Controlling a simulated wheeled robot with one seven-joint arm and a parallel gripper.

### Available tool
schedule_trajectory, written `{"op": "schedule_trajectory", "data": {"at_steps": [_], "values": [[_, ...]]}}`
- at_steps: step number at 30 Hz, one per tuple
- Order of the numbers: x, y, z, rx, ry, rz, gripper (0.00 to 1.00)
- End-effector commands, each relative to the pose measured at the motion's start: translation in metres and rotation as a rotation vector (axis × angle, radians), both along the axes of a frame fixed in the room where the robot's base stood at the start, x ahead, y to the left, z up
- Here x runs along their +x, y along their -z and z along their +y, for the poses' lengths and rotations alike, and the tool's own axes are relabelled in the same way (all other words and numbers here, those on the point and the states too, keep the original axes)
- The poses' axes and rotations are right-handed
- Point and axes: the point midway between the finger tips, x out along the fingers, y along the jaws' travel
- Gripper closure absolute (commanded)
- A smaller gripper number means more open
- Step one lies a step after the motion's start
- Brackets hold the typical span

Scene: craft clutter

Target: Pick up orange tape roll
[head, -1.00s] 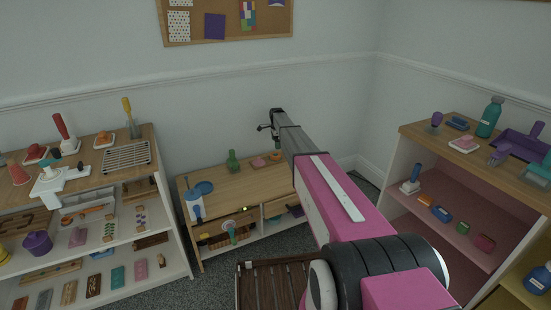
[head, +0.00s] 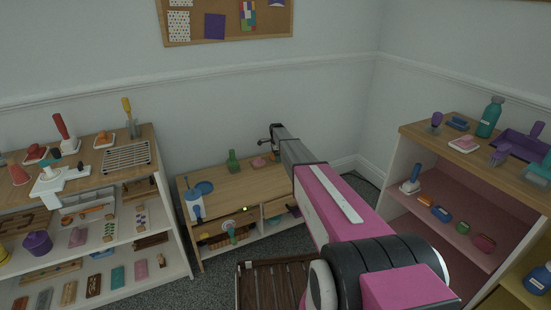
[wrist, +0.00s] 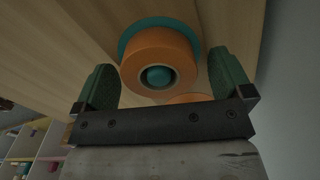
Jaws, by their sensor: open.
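The orange tape roll (wrist: 158,48) shows in the wrist view as a thick orange ring with a teal round piece in its hole. A teal rim (wrist: 191,35) shows behind its upper edge; I cannot tell whether it is a dish beneath. My gripper (wrist: 160,62) is open, with one green finger on each side of the roll in the picture. I see no clear contact. In the head view my gripper (head: 269,142) is above the back right of the low wooden cabinet (head: 232,181), and my arm hides the roll there.
Another orange piece (wrist: 189,98) shows partly behind the gripper bar. Shelves stand on both sides.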

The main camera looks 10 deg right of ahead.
Motion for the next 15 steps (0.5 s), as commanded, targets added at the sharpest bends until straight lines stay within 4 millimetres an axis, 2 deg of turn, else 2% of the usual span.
{"op": "schedule_trajectory", "data": {"at_steps": [1, 3, 6, 15], "values": [[0.0, -0.0001, 0.0, 0.0, 0.0, 0.0, 0.06], [-0.0001, -0.0002, 0.0, 0.0, 0.0, 0.0, 0.28], [-0.0001, -0.0003, 0.0, 0.0, 0.0, 0.0, 0.56], [-0.0001, -0.001, 0.0, 0.0, 0.0, 0.0, 0.56]]}}
